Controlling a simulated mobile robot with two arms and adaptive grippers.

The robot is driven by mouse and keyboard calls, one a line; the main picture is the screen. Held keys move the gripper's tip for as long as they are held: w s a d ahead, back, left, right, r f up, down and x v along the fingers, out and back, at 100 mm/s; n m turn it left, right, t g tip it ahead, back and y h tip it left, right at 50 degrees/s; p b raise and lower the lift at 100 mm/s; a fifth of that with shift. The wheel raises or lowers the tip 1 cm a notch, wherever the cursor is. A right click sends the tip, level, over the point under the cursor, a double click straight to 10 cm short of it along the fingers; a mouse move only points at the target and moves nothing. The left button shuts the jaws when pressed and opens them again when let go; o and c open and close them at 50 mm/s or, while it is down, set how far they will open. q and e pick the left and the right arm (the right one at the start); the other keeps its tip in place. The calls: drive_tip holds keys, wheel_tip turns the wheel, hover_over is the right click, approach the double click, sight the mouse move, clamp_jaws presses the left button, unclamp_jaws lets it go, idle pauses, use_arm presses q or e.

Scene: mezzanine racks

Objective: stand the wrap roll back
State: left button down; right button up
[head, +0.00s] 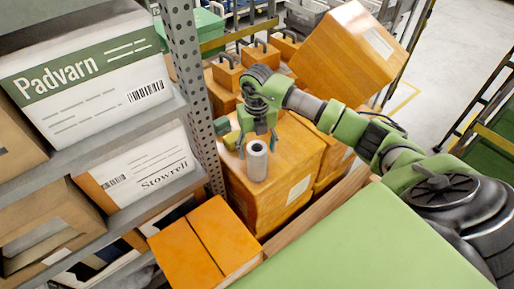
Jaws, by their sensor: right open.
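The wrap roll (257,163), a short pale grey cylinder with a dark hole in its top, stands upright on the top of an orange box stack (291,157). My right gripper (257,143) comes in from the right and points down at the roll. I cannot tell whether a finger touches the roll. My left gripper is not in view.
A grey shelf rack with a perforated post (188,80) stands close on the left, holding a Padvarn box (82,77) and a Stowrell box (143,174). A large tilted box (346,55) stands behind. A small yellow-green item (231,141) lies left of the roll.

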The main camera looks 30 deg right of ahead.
drive_tip(key=shift+r, duration=0.4)
wheel_tip(320, 180, up, 12)
drive_tip(key=b, duration=0.4)
drive_tip(key=shift+f, duration=0.25)
drive_tip(key=shift+f, duration=0.1)
